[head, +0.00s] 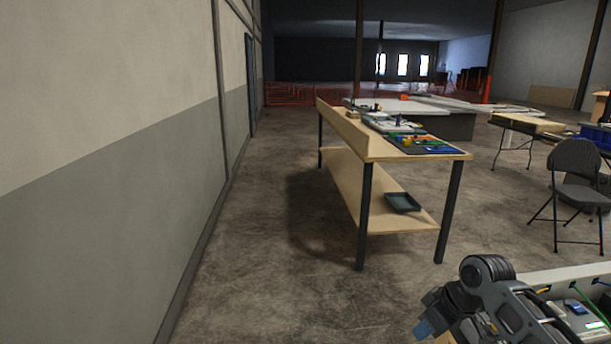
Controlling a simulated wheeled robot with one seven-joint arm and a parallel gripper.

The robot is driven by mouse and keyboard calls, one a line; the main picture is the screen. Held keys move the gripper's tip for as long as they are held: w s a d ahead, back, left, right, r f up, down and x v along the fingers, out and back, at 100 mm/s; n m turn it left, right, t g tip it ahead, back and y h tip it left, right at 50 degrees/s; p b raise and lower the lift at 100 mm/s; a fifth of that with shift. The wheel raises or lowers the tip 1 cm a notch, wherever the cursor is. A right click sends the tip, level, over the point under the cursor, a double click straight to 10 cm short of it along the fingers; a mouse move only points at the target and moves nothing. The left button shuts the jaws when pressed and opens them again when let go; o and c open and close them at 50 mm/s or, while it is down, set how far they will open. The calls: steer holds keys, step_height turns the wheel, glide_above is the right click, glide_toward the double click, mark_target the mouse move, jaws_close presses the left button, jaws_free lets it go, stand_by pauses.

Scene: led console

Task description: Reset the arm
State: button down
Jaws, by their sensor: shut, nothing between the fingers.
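My arm rises into the lower right corner of the head view, folded at a dark rounded joint. My gripper (424,328) is at its lower left end, with a blue-grey tip. It is shut and holds nothing. It hangs above the floor, left of a light-coloured console (562,272). The console shows a small lit green panel (597,325), a blue part (574,308) and coloured wires. My arm hides part of the console, and the frame edge cuts it off.
A wooden workbench (385,152) with small parts on top and a dark tray (402,202) on its lower shelf stands ahead. A folding chair (577,185) and a folding table (527,124) are at right. A wall (110,170) runs along the left. Floor between wall and bench is clear.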

steer(key=s+a+f+m+t+y, duration=0.1)
steer(key=s+a+f+t, duration=0.1)
steer(key=a, duration=0.6)
steer(key=s+a+f+m+t+y, duration=0.1)
steer(key=s+a+y, duration=0.1)
steer(key=a, duration=0.6)
steer(key=s+a+f+m+t, duration=0.1)
steer(key=s+a+m+t, duration=0.4)
steer(key=s, duration=0.6)
steer(key=s+d+r+m+t+h, duration=0.1)
steer(key=s+d+h, duration=0.15)
steer(key=s, duration=0.75)
steer(key=s+d+r+m+t+h, duration=0.1)
steer(key=s+d+r+h, duration=0.15)
steer(key=s, duration=0.85)
steer(key=s+d+r+n+t+h+b, duration=0.1)
steer(key=s+d+r+n, duration=0.1)
steer(key=s+d+r, duration=0.7)
steer(key=s+r, duration=0.3)
steer(key=s, duration=0.1)
steer(key=shift+s+d+t, duration=0.2)
steer(key=shift+s+t, duration=0.15)
steer(key=shift+t, duration=0.05)
steer(key=shift+d, duration=0.15)
